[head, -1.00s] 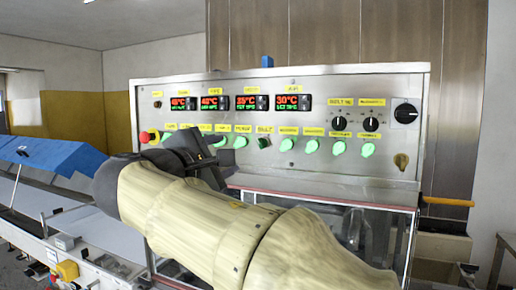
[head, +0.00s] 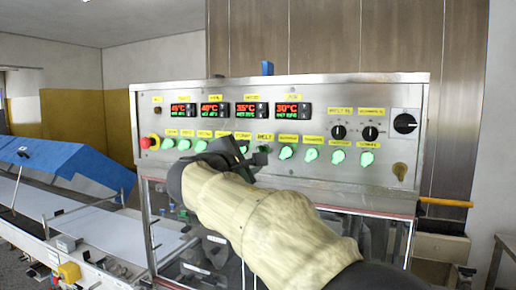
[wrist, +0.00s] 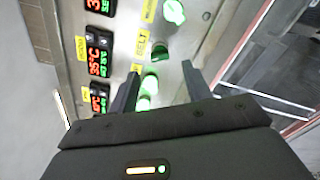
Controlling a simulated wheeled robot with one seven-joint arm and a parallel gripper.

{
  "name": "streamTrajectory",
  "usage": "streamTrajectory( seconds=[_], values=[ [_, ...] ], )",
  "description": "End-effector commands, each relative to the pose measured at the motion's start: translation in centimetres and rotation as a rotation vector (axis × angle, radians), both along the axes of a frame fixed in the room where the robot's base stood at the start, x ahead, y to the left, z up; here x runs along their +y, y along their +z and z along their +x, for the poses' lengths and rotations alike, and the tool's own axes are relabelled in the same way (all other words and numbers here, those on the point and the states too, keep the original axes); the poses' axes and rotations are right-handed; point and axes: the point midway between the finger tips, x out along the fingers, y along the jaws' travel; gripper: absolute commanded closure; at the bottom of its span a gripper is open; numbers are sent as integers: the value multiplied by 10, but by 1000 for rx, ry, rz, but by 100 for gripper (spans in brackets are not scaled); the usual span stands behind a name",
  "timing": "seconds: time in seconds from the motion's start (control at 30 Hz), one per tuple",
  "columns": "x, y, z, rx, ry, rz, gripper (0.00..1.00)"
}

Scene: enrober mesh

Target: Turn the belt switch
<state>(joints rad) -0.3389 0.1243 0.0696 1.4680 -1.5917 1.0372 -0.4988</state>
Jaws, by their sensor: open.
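The belt switch is a dark green, unlit knob (wrist: 161,51) beside the yellow BELT label (wrist: 143,44) in the wrist view. It lies just beyond the fingertips, roughly between their lines, with a gap left. In the head view the BELT label (head: 265,137) is on the panel's middle, and the dark knob (head: 264,149) shows just below it, close to my gripper. My gripper (wrist: 160,70) is open and empty, facing the panel. In the head view my gripper (head: 248,157) covers part of the knob row.
Lit green knobs (head: 311,155) flank the belt switch on the steel control panel (head: 300,176). A red emergency button (head: 150,142) is at the left. Temperature displays (head: 246,110) sit above. A clear-walled cabinet is below, and a blue-covered conveyor (head: 60,160) stands left.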

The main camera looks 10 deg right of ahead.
Motion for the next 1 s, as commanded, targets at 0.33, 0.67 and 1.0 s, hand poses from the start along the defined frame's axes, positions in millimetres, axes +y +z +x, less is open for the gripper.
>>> streamTrajectory(
  seconds=[0.33,0.67,1.0],
  values=[
    [-31,2,43,0,0,0,51],
    [-35,0,48,-1,0,-1,51],
    [-35,0,48,0,1,0,96]
  ],
)
